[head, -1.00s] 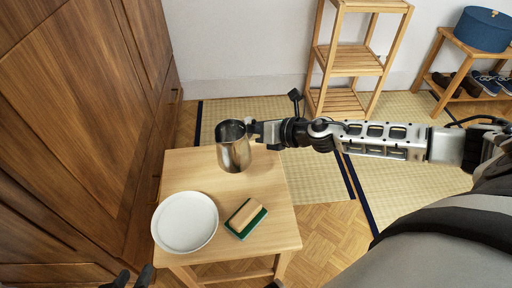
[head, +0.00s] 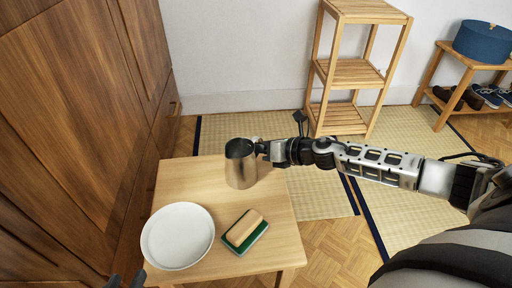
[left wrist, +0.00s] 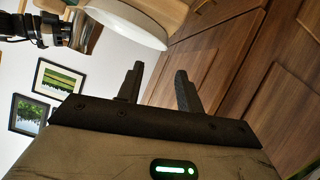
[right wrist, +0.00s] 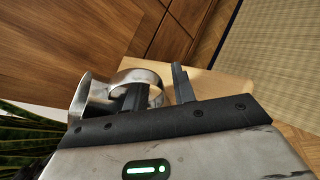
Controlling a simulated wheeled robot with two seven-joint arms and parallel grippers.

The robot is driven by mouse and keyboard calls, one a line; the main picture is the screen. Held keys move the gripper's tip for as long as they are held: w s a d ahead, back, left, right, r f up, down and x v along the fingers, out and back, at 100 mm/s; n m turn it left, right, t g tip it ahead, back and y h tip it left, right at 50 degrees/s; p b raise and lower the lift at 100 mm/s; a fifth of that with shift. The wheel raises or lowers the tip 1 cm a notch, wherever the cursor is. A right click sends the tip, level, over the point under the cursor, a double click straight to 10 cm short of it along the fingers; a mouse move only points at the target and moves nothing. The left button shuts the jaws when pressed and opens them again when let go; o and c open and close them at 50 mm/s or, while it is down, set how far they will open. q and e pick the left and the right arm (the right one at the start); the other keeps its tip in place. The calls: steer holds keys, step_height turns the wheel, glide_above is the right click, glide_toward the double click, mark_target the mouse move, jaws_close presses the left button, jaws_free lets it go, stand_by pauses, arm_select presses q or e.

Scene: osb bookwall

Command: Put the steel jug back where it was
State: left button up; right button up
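The steel jug (head: 241,168) is upright at the far part of the small wooden table (head: 190,180); I cannot tell whether its base touches the top. My right gripper (head: 268,150) is at the jug's right side, on its handle. In the right wrist view the handle loop (right wrist: 150,76) lies at the fingers (right wrist: 157,85), one finger partly hidden by it, and the jug's body (right wrist: 88,98) is to the left. My left gripper (head: 127,281) shows only at the bottom edge of the head view. In the left wrist view its fingers (left wrist: 159,78) are apart and empty.
A white plate (head: 178,236) and a green-and-tan sponge (head: 245,231) are on the table's near half. A wooden cabinet (head: 75,110) stands close on the left. A slatted shelf (head: 348,72) and a bench with a blue box (head: 484,40) stand behind.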

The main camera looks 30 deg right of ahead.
arm_select(q)
steer(key=shift+s+a+f+g+y+p, duration=0.15)
steer(key=shift+f+g+y+p, duration=0.2)
steer(key=shift+f+p, duration=0.25)
arm_select(e)
steer(key=v, duration=1.2)
arm_select(q)
steer(key=shift+r, duration=0.1)
arm_select(e)
steer(key=shift+r, duration=0.1)
